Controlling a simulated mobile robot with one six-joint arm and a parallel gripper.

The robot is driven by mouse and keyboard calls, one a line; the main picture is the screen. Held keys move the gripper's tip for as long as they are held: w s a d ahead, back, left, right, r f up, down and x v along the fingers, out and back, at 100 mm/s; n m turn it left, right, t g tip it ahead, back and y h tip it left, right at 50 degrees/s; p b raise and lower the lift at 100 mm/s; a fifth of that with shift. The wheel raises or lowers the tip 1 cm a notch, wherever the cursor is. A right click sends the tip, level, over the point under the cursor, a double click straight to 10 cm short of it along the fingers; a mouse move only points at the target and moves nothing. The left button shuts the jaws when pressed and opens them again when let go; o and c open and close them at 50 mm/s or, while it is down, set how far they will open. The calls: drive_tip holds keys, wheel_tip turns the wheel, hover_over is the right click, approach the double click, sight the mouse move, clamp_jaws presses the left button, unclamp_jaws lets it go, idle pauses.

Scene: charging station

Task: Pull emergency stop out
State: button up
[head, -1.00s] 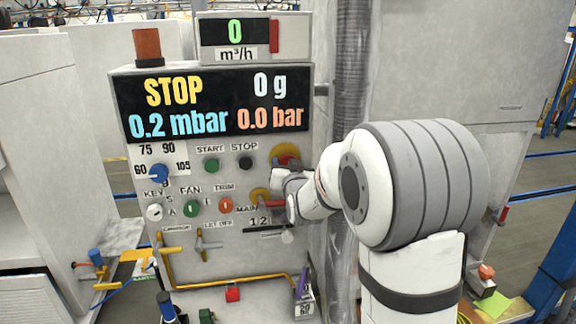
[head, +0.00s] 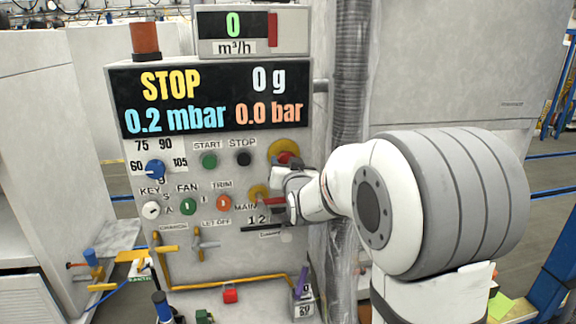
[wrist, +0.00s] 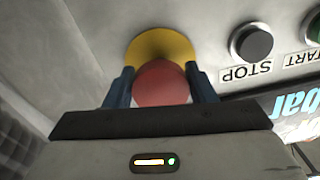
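The emergency stop is a round red button (wrist: 162,83) on a yellow collar (wrist: 160,46) in the wrist view. In the head view the red button (head: 287,158) shows just above my gripper (head: 292,180), at the right side of the control panel. In the wrist view my gripper (wrist: 161,84) has one dark blue finger on each side of the button, with the button filling the space between them. I see no clear gap at either side, but whether the fingers press on it cannot be told. The button's near end is partly hidden by the gripper body.
The black STOP button (head: 244,158) and green START button (head: 209,160) sit left of the emergency stop. A ribbed grey hose (head: 348,70) runs vertically at the panel's right.

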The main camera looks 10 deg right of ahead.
drive_tip(key=o, duration=0.4)
drive_tip(key=shift+s, duration=0.15)
drive_tip(key=s+b, duration=0.2)
drive_tip(key=s, duration=0.5)
drive_tip(key=shift+s, duration=0.4)
